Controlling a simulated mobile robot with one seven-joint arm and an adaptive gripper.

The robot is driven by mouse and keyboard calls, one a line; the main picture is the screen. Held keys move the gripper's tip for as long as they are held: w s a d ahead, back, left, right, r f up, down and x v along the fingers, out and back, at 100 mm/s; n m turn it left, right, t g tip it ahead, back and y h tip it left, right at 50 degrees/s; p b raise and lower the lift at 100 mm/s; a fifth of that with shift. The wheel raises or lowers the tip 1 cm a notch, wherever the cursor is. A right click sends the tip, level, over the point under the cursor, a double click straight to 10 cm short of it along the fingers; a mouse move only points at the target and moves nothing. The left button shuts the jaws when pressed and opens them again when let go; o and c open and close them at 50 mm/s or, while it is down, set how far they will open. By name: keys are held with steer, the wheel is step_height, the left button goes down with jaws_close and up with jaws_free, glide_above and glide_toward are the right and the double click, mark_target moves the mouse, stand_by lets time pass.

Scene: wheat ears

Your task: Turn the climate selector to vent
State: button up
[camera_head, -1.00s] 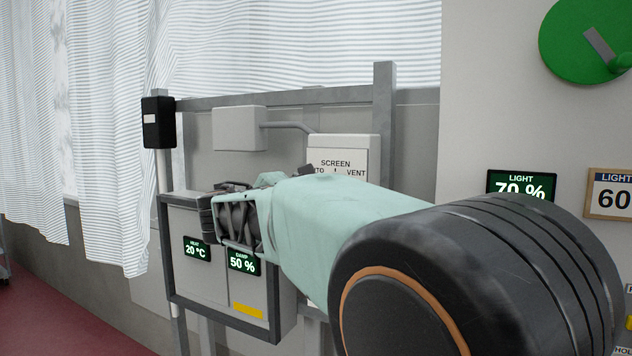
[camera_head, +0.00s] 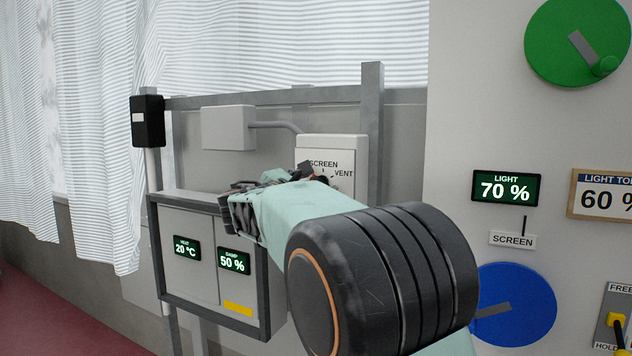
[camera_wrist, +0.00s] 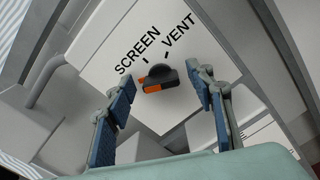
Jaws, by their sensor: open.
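The climate selector (camera_wrist: 160,75) is a small black knob with an orange part, on a pale box face in the wrist view. The word VENT (camera_wrist: 179,34) and the word SCREEN (camera_wrist: 138,50) are printed above it, with short tick marks nearby. I cannot tell exactly which mark the knob points at. My gripper (camera_wrist: 162,84) is open, with one finger on each side of the knob and visible gaps between. In the head view my gripper (camera_head: 272,180) reaches to the selector box (camera_head: 346,150) and hides most of its lower face, knob included.
A grey cabinet (camera_head: 180,286) with heat and damp displays stands left of and below my gripper. A metal post (camera_head: 372,120) rises behind the box. A white wall on the right carries a green wheel (camera_head: 560,60), a blue wheel (camera_head: 535,290) and a light display (camera_head: 508,187).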

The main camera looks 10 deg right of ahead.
steer(key=c, duration=1.2)
steer(key=shift+o, duration=0.2)
steer(key=shift+f+m+b, duration=0.15)
steer(key=shift+m+b, duration=0.15)
steer(key=shift+b, duration=0.25)
steer(key=m+b, duration=0.6)
steer(key=m, duration=0.1)
steer(key=m+b, duration=0.6)
steer(key=m, duration=0.2)
steer(key=m+b, duration=0.6)
steer(key=m, duration=0.2)
steer(key=shift+f, duration=0.3)
steer(key=shift+m+b, duration=0.3)
